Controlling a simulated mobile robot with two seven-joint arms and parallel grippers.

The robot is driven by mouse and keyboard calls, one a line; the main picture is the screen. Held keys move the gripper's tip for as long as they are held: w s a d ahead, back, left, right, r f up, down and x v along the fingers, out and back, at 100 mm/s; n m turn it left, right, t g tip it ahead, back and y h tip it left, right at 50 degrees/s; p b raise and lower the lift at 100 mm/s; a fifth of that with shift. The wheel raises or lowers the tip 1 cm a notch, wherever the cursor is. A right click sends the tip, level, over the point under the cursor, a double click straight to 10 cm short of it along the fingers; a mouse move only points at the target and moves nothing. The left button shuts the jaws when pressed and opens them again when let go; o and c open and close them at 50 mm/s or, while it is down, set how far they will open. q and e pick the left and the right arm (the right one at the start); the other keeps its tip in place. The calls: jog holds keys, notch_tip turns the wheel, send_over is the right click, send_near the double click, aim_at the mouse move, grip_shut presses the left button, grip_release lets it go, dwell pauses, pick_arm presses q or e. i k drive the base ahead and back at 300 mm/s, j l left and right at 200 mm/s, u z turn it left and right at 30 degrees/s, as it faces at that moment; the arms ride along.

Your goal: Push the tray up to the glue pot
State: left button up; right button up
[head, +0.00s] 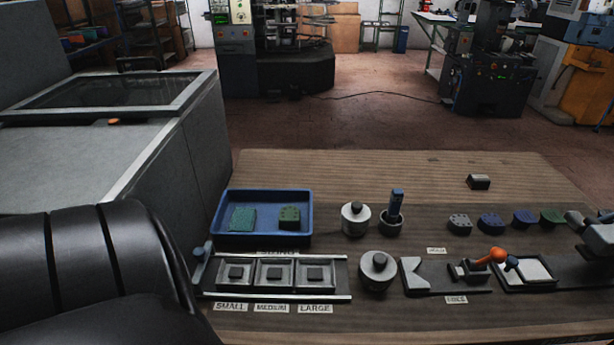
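The blue tray (262,239) is a shallow rectangular tray on the left half of the bench, behind the row of size-marked blocks. A teal pad (242,219) and a green block with holes (289,217) lie in it. To its right stands a grey pot with a blue-handled tool in it (391,224), which looks like the glue pot. A lidded pale pot (355,221) stands between them, with a gap to the tray. A black part of my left arm (90,270) fills the lower left. I make out neither gripper's fingers.
A rail holds three framed blocks (275,274) marked small, medium and large. Another knobbed pot (378,272), a clamp with an orange handle (490,257) and several holed blocks (490,223) stand to the right. A grey machine part, unclear, shows at the right edge. The bench behind the pots is mostly clear.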

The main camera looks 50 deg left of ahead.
aim_at(267, 202)
jog(key=u, duration=1.95)
